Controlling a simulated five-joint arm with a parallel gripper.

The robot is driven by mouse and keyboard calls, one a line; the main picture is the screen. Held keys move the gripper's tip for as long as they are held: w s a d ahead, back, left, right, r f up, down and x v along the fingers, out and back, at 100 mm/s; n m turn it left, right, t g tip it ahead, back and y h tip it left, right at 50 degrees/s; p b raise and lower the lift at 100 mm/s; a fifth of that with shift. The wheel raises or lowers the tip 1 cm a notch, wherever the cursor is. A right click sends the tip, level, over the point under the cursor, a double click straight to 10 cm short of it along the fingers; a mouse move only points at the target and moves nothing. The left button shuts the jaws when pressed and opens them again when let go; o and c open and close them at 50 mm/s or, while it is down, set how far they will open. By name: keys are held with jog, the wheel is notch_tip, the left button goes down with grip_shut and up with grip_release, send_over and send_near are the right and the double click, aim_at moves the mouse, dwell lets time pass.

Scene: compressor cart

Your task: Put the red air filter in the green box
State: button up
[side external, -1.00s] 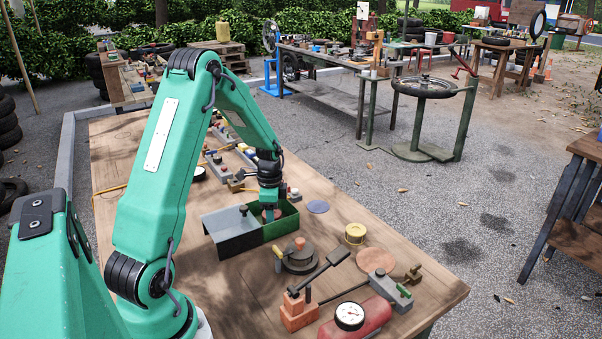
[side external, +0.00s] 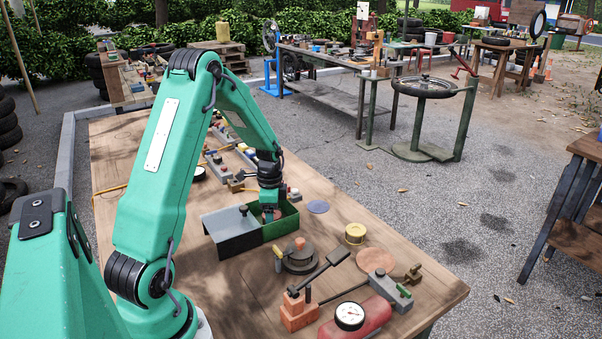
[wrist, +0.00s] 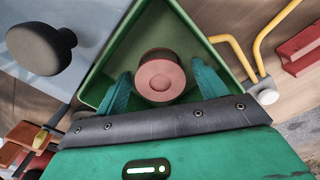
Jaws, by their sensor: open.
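The red air filter (wrist: 160,76), a short round reddish piece, is inside the green box (wrist: 105,62) in the wrist view. My gripper (wrist: 161,72) is open, with one teal finger on each side of the filter and a gap showing beside it. In the side view my gripper (side external: 269,211) points down into the green box (side external: 283,228), and a bit of red shows between its fingers. The box walls hide the filter's lower part there, so I cannot tell how it meets the floor.
A grey panel with a black knob (side external: 243,210) adjoins the box's left side. A round dark fixture (side external: 299,260), a yellow tin (side external: 355,233), a copper disc (side external: 375,260) and a red tank with a gauge (side external: 349,316) stand nearer.

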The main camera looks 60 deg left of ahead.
notch_tip(320, 180, up, 12)
dwell(0.6)
jog(key=shift+r, duration=0.1)
dwell(0.4)
jog(key=s+d+r+n+t, duration=0.35)
jog(key=d+r, duration=0.65)
jog(key=d, duration=0.4)
jog(key=s+d+r+n+t, duration=0.1)
jog(key=s+d+n+t, duration=0.1)
jog(key=s+d, duration=0.8)
jog(key=shift+d+r+n, duration=0.35)
jog(key=shift+d+n, duration=0.15)
jog(key=shift+n, duration=0.15)
